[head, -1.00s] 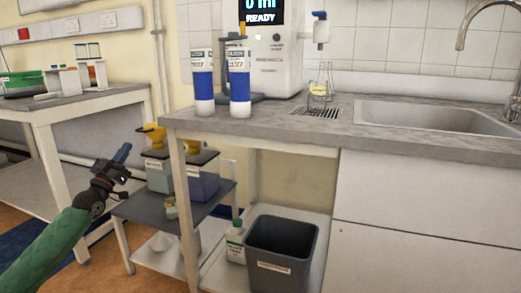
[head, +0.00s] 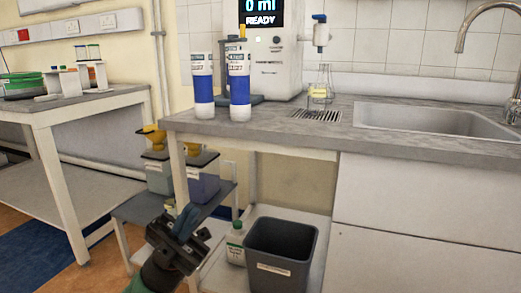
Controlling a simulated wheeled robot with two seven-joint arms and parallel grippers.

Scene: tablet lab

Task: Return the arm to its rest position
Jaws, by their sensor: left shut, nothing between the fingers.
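My left gripper (head: 183,222) is in the lower left-middle of the head view, on the end of my green-sleeved arm. Its blue fingers are together with nothing between them. It appears in front of the low grey shelf (head: 140,209) and left of the white bottle (head: 235,245), apart from the counter above. It hides part of the low shelf. My right gripper is not in view.
Two yellow-topped containers (head: 203,178) stand on the low shelf. A dark grey bin (head: 281,255) stands under the counter (head: 270,128). Two blue-and-white bottles (head: 239,88), a dispenser machine (head: 272,60), a flask (head: 321,90) and a sink (head: 430,119) are above. Floor shows at left.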

